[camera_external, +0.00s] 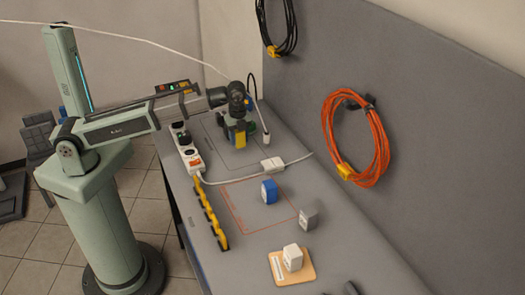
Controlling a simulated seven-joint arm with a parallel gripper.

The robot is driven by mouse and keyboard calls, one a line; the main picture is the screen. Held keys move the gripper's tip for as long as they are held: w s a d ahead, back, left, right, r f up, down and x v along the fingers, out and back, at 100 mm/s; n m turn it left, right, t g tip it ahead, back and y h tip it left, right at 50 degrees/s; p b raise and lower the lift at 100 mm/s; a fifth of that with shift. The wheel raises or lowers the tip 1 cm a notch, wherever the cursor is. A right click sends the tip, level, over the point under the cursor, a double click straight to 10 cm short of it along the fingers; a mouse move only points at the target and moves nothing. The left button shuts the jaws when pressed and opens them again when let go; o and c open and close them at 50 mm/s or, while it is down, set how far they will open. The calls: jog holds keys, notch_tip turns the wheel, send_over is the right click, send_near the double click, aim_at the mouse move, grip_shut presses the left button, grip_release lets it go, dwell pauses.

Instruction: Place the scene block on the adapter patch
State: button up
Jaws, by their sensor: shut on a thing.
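My gripper (238,122) is low over the far part of the table, inside a thin dark outline. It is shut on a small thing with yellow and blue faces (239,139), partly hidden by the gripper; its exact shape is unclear. I cannot tell whether it touches the table. No label singles out the scene block or the adapter patch. A peach pad (306,273) nearer the front bears a white block (292,257).
A grey block (308,217) stands near the wall side. A white power strip (186,150) and a yellow-black strip (211,216) line the left edge. A white adapter (272,164) with a cable crosses the table. An orange cable coil (355,137) hangs on the wall panel.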

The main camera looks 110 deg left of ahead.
aim_at(239, 144)
jog(key=shift+f, duration=1.6)
jog(key=shift+f, duration=0.1)
jog(key=o, duration=1.1)
notch_tip(239, 144, up, 12)
jog(key=shift+r, duration=0.15)
